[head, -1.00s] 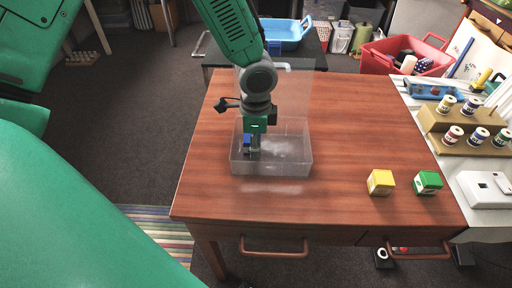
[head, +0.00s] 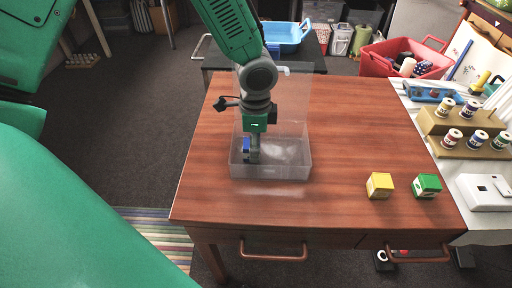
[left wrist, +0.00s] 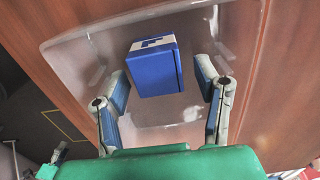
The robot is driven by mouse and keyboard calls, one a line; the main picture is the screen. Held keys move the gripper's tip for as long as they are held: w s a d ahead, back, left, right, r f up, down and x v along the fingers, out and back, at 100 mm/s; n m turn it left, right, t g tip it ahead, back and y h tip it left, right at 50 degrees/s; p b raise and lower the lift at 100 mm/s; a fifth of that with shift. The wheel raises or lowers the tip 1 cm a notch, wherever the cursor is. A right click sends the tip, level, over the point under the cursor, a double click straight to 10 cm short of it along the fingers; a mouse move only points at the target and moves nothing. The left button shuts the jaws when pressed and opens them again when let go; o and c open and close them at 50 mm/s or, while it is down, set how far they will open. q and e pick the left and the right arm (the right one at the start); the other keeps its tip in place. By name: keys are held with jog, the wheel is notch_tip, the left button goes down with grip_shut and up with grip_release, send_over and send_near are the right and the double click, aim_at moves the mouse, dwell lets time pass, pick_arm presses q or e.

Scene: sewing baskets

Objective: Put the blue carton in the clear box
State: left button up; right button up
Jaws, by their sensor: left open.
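The clear box (head: 290,172) stands on the wooden table, with its transparent lid (head: 295,95) upright at the back. My left gripper (head: 251,157) points down into the left part of the box. In the left wrist view, the blue carton (left wrist: 155,72) lies between the spread fingers of my left gripper (left wrist: 165,98), over the clear box floor. A gap shows at the right finger; the left finger is close to the carton, and contact there is unclear. In the head view the fingers mostly hide the carton. My right gripper is out of view.
A yellow carton (head: 380,186) and a green carton (head: 426,186) stand at the table's front right. Thread spools on a stepped stand (head: 470,130) and a white case (head: 487,191) are farther right. A red basket (head: 372,62) is behind.

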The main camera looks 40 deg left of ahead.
pick_arm(q)
notch_tip(320, 180, up, 10)
jog(key=shift+f+p, duration=0.1)
jog(key=shift+p, duration=0.95)
jog(key=shift+s+d+f, duration=0.1)
